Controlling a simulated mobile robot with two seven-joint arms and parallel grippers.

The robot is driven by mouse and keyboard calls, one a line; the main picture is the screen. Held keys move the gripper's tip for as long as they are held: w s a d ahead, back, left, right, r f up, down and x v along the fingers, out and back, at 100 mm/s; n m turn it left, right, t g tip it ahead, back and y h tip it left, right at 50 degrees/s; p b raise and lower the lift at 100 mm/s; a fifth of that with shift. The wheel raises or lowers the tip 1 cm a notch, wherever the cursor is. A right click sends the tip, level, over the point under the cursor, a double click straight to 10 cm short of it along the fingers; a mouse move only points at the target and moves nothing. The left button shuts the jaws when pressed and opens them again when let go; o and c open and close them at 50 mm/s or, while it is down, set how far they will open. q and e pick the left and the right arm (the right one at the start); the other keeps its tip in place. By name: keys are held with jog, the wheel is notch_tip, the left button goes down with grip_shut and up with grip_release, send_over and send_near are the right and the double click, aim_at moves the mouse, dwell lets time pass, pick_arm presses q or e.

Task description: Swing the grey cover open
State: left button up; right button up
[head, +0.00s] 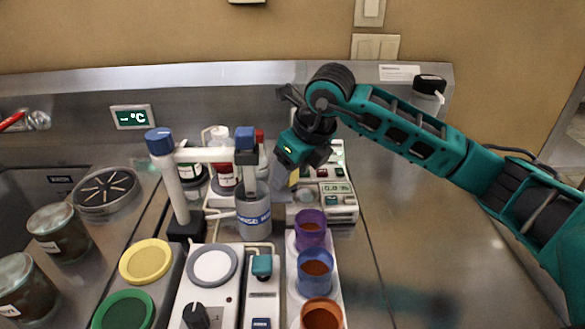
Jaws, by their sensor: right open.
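My right gripper (279,182) hangs from the teal arm coming in from the right. Its fingers point down beside the grey cylinder with a blue-and-white label (254,218), in front of the white instrument with a small display (338,190). I see nothing held in it; the fingertips are small and partly hidden, and I cannot tell whether they touch anything. My left gripper is not in view.
A white stand with blue caps (175,180) rises left of the gripper. Purple (310,229), blue (315,269) and orange (321,315) cups stand in a white rack. Yellow (145,261) and green (124,311) lids lie at front left. The steel counter (420,240) is clear on the right.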

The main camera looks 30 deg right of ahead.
jog(key=shift+r, duration=0.1)
jog(key=v, duration=1.2)
jog(key=shift+r, duration=0.35)
jog(key=shift+s, duration=0.1)
